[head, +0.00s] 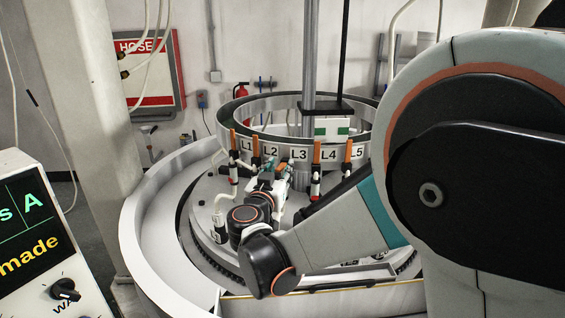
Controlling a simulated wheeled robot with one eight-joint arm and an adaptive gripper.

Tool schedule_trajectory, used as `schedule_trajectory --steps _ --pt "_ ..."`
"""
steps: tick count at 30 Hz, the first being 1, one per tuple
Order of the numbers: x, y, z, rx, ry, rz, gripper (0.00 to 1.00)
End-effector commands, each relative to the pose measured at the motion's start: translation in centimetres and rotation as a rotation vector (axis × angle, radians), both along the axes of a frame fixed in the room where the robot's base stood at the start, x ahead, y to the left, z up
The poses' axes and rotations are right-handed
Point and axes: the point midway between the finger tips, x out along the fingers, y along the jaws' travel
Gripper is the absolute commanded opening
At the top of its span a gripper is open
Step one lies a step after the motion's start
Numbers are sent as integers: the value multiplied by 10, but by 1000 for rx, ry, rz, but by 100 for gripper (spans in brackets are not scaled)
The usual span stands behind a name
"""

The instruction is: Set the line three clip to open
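The L3 label (299,155) shows on the front of the raised metal ring (226,122), between the L2 label (271,150) and the L4 label (329,155). The line three clip cannot be made out clearly; my gripper and wrist stand in front of the area below L2 and L3. My gripper (268,176) is small in view, just below and left of the L3 label. Whether its fingers touch anything is not clear. Its fingers are too small and overlapped to show whether they are open or shut.
Orange-topped line fittings stand at L1 (233,165), L4 (316,168) and L5 (347,158), close around my gripper. A wide round grey basin (150,225) encloses the machine. A control panel (40,240) stands at left. My arm blocks the right side.

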Motion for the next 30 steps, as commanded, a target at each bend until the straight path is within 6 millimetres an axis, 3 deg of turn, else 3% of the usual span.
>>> schedule_trajectory --steps 9,13,14,30 --pt "0 1 0 0 0 1 33" --pt "0 1 0 0 0 1 3" --pt "0 1 0 0 0 1 0" --pt "1 0 9 33 89 1 0"
